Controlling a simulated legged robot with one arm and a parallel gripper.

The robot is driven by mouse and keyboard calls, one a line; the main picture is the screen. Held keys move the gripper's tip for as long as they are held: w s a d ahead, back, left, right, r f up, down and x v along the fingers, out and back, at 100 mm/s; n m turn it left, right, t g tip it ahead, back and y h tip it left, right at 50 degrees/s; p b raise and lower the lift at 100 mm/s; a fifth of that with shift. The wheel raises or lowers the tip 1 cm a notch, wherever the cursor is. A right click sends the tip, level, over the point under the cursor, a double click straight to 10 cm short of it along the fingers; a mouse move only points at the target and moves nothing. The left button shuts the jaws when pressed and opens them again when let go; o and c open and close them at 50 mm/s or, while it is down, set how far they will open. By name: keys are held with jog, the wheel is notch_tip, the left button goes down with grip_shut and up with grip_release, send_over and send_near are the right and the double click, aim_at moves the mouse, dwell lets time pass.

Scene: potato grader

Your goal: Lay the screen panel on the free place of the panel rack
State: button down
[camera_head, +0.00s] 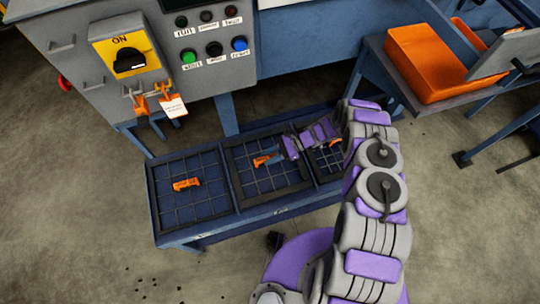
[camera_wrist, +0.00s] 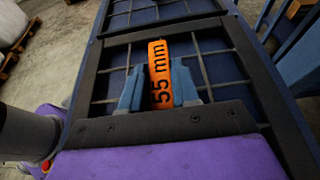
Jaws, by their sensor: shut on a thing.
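My gripper (camera_head: 268,159) is shut on the orange handle marked 55 mm (camera_wrist: 160,62) of a screen panel. In the wrist view its two blue fingers (camera_wrist: 158,90) stand on either side of the handle. The held panel (camera_head: 279,193) is a dark-framed grid over the middle of the blue panel rack (camera_head: 250,216). I cannot tell whether it rests fully on the rack or hangs slightly above it. Another panel with an orange handle (camera_head: 187,184) lies in the left place. A third panel (camera_head: 329,155) is at the right place, partly hidden by my arm.
A grey control cabinet (camera_head: 215,75) with a yellow ON switch (camera_head: 124,52) and coloured buttons stands behind the rack. An orange bin (camera_head: 425,75) sits on a blue stand at the upper right. The concrete floor left of the rack is open.

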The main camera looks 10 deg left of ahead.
jog(key=shift+f, duration=0.2)
jog(key=c, duration=0.8)
grip_release()
jog(key=shift+o, duration=0.2)
jog(key=p+v, duration=0.1)
jog(key=v, duration=1.6)
jog(key=shift+p, duration=0.35)
jog(key=shift+w+d+r, duration=0.1)
jog(key=shift+d, duration=0.05)
